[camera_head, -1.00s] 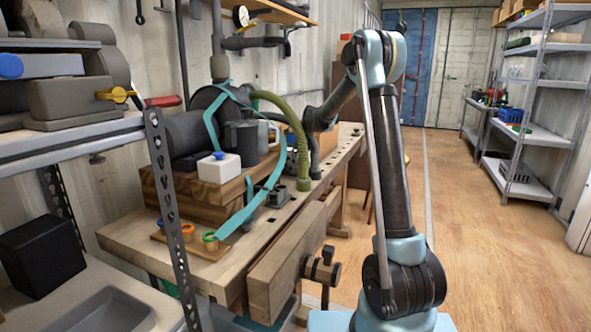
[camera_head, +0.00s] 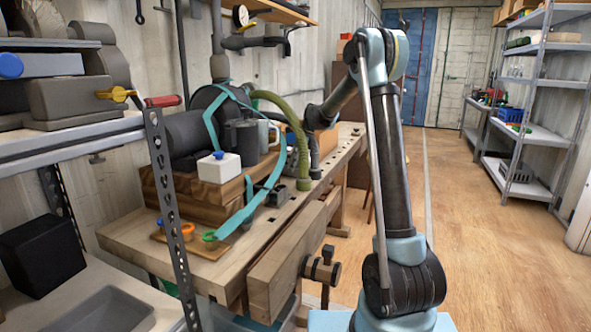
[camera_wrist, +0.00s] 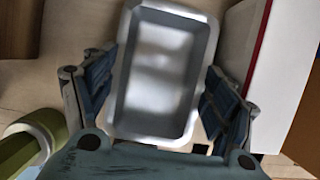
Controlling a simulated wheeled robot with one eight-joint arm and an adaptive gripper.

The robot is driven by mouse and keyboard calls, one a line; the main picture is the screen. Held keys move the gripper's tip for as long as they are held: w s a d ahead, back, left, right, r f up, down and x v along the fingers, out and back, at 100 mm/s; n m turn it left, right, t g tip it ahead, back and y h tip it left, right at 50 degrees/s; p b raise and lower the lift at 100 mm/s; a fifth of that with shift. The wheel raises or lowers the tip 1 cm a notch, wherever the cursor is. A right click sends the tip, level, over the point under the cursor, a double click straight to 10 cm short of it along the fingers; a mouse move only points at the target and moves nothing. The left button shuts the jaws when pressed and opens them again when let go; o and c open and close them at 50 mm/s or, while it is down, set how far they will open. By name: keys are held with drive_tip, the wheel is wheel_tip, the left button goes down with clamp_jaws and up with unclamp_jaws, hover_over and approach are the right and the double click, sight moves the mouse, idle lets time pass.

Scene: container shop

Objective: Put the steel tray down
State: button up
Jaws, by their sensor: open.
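The steel tray (camera_wrist: 158,95) is a shallow grey rectangular tray in the wrist view. It lies between the two fingers of my gripper (camera_wrist: 160,78), with its open side facing the camera. The fingers are spread, one on each side of the tray. Light wooden surface shows around it; I cannot tell whether a finger touches the tray. In the head view my arm reaches over the far part of the workbench (camera_head: 130,235), and the gripper and tray are hidden behind the arm and bench items.
Beside the tray are a white thing with a red edge (camera_wrist: 270,75) and a green cylindrical thing (camera_wrist: 45,130). Floor on the right (camera_head: 490,250) is clear.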

drive_tip(key=v, duration=1)
drive_tip(key=s+d+r+n+h, duration=0.1)
drive_tip(key=s+d+n, duration=0.25)
drive_tip(key=s, duration=0.35)
drive_tip(key=s+d+r+n, duration=0.2)
drive_tip(key=s+d, duration=0.3)
drive_tip(key=s, duration=0.2)
drive_tip(key=s+d+f+n+h, duration=0.1)
drive_tip(key=s+d+f+n, duration=0.25)
drive_tip(key=s, duration=0.55)
drive_tip(key=s+d+f+n+h, duration=0.15)
drive_tip(key=s+d+n, duration=0.25)
drive_tip(key=s, duration=0.4)
drive_tip(key=s+d+f+n, duration=0.3)
drive_tip(key=s+f, duration=0.1)
drive_tip(key=s, duration=0.5)
drive_tip(key=s+d+f+n, duration=0.5)
drive_tip(key=s+f+n, duration=0.1)
drive_tip(key=s+f, duration=0.4)
drive_tip(key=shift+s+d+f+t+h, duration=0.2)
drive_tip(key=shift+s+t+h, duration=0.1)
drive_tip(key=shift+s+h, duration=0.25)
